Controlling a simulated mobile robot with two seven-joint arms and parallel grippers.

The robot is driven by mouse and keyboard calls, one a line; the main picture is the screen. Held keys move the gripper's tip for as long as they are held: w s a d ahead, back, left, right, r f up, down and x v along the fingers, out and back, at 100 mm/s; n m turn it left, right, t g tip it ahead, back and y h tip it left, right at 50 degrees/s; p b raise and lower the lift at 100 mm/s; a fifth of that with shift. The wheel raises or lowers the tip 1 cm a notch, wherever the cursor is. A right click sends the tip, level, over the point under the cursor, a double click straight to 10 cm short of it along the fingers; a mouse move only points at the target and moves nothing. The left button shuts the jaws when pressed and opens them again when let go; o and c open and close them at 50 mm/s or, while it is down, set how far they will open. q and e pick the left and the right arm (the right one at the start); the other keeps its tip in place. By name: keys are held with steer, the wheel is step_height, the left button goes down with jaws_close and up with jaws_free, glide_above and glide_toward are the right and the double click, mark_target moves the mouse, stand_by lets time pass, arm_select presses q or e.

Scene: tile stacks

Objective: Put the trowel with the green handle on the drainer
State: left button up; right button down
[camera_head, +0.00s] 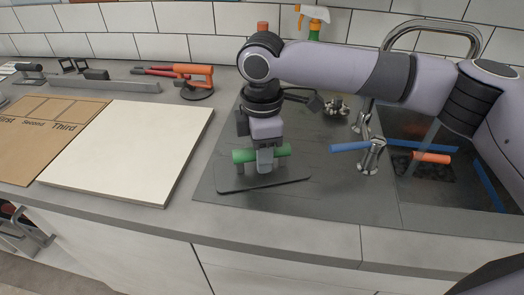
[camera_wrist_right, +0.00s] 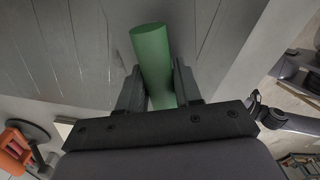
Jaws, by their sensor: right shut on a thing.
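My right gripper (camera_head: 265,165) is shut on the green handle (camera_head: 240,156) of the trowel. The trowel's dark flat plate (camera_head: 290,183) hangs level below the handle, over the front left part of the grey drainer (camera_head: 325,200). I cannot tell whether the plate touches the drainer. My left gripper is not in view.
A large pale tile (camera_head: 130,150) and a cardboard sheet (camera_head: 40,130) lie to the left. An orange-handled tool (camera_head: 193,72) is behind them. The sink holds an orange-handled tool (camera_head: 430,157); a tap (camera_head: 372,155) stands beside it. A spray bottle (camera_head: 313,22) is at the back.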

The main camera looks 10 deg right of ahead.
steer(key=c, duration=0.8)
jaws_free()
step_height(320, 180, up, 12)
steer(key=shift+r, duration=0.1)
